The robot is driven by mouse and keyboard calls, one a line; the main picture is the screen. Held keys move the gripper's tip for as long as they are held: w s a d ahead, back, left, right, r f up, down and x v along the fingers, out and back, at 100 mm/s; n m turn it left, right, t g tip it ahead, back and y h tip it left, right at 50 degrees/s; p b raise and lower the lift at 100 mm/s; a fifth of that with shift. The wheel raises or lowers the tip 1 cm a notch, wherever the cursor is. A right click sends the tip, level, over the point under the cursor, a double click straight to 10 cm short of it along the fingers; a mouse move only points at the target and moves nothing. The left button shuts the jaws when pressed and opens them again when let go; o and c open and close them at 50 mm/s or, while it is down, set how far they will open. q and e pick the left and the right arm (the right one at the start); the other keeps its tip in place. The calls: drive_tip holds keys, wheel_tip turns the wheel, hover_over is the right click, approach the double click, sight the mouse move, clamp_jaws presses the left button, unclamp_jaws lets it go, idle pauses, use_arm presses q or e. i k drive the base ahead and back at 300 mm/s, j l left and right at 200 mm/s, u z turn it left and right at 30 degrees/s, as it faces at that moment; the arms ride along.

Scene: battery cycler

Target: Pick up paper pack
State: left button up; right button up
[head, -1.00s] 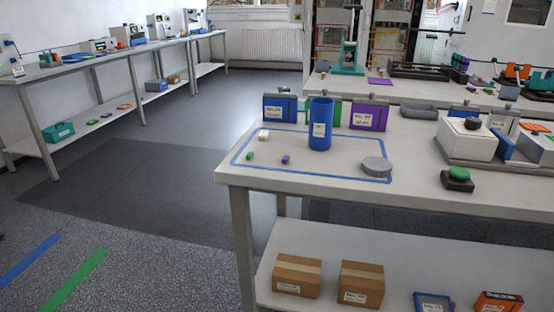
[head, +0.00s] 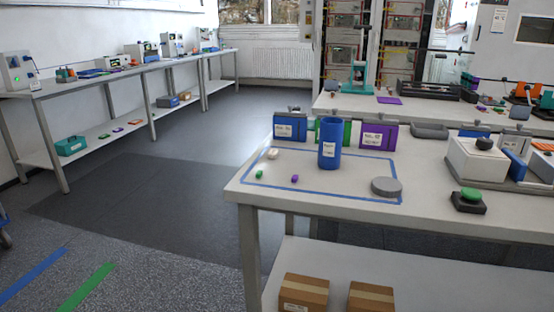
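No item is clearly readable as the paper pack. A small white block (head: 273,154) lies inside the blue taped outline at the left end of the near table, and I cannot tell whether it is the pack. A blue cylinder (head: 330,145) stands upright to its right. A small green piece (head: 260,174) and a small purple piece (head: 295,178) lie in front of it. Blue (head: 289,127), green (head: 347,131) and purple (head: 378,135) labelled boxes stand behind. Neither of my grippers is in view.
The near table (head: 330,203) has a grey round lid (head: 386,186) and a green button (head: 470,195) near its front edge. Cardboard boxes (head: 304,291) sit on its lower shelf. A long bench (head: 100,80) runs along the left wall. The floor between is clear.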

sight(272, 154)
drive_tip(key=i+l+z, duration=0.1)
drive_tip(key=i+l, duration=0.25)
drive_tip(key=i+l+z, duration=0.15)
drive_tip(key=i, duration=0.45)
drive_tip(key=l, duration=0.1)
